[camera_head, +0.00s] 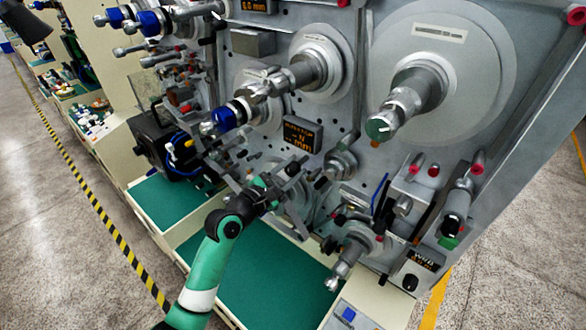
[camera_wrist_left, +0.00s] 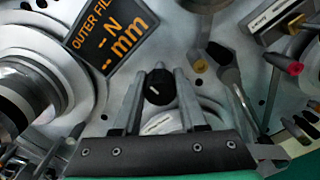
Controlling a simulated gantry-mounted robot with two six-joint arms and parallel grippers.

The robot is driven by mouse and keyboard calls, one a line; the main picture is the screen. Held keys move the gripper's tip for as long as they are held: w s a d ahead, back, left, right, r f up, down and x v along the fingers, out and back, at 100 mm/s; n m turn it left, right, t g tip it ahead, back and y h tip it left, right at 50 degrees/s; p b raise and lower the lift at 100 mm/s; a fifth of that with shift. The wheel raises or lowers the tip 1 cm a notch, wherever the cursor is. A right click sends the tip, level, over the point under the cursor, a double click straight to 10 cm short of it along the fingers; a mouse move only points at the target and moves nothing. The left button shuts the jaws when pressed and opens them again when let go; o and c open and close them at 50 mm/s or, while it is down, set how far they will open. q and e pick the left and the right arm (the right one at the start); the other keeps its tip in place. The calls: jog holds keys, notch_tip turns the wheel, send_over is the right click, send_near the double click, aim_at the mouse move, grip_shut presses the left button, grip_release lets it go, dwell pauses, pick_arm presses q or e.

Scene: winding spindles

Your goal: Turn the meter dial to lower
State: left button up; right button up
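A small black dial (camera_wrist_left: 160,87) with a white mark on its face shows in the left wrist view, below and right of a meter display (camera_wrist_left: 110,38) with orange characters. My left gripper (camera_wrist_left: 158,92) is open, with one finger on each side of the dial. I cannot tell whether the fingers touch it. In the head view, the left gripper (camera_head: 288,180) is at the lower part of the machine panel, below the meter display (camera_head: 302,133). There I cannot make out the dial clearly. My right gripper is not in view.
Large spindles (camera_head: 410,98) and a blue-ended spindle (camera_head: 235,112) stick out of the grey panel above the gripper. A lower spindle (camera_head: 350,255) stands to its right. A red-tipped lever (camera_wrist_left: 285,65) is right of the dial. The green bench top (camera_head: 265,285) looks clear.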

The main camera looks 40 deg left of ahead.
pick_arm(q)
grip_shut()
